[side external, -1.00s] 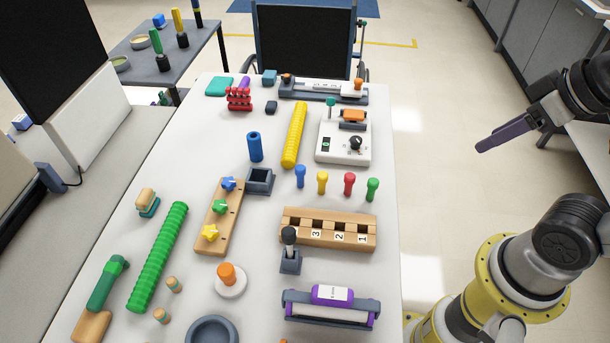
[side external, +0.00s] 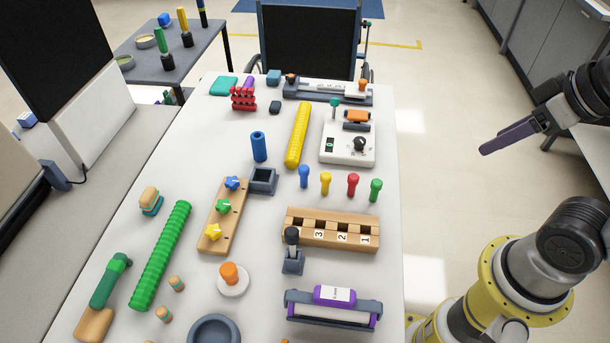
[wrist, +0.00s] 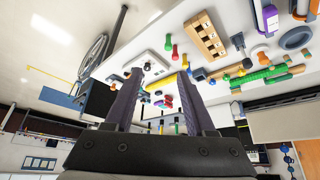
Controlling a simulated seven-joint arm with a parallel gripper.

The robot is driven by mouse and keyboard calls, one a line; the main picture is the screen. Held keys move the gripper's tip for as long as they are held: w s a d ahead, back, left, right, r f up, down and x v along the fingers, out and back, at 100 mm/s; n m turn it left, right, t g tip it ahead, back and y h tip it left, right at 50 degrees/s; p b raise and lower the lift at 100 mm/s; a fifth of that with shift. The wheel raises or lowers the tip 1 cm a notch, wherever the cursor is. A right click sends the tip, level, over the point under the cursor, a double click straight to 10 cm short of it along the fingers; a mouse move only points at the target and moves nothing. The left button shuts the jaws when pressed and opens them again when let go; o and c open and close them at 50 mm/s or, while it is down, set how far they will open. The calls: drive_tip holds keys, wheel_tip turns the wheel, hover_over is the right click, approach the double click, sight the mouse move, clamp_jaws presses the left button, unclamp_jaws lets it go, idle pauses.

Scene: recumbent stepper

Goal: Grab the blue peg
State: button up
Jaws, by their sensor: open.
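The blue peg (side external: 304,176) stands upright on the white table, at the left end of a row with a yellow peg (side external: 326,183), a red peg (side external: 352,186) and a green peg (side external: 376,190). My gripper (side external: 484,151) is in the air off the table's right side, well apart from the pegs. Its purple fingers point left. In the wrist view my gripper (wrist: 160,72) shows two separated fingers with nothing held between them. The row of pegs appears small and far off there, and the blue peg is hard to make out.
A wooden block with numbered slots (side external: 330,240) lies just in front of the pegs. A white box with a dial (side external: 346,150) stands behind them. A blue cylinder (side external: 259,146) and a grey square holder (side external: 263,181) are to the left. The table's right edge is mostly clear.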

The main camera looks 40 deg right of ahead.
drive_tip(key=shift+o, duration=0.5)
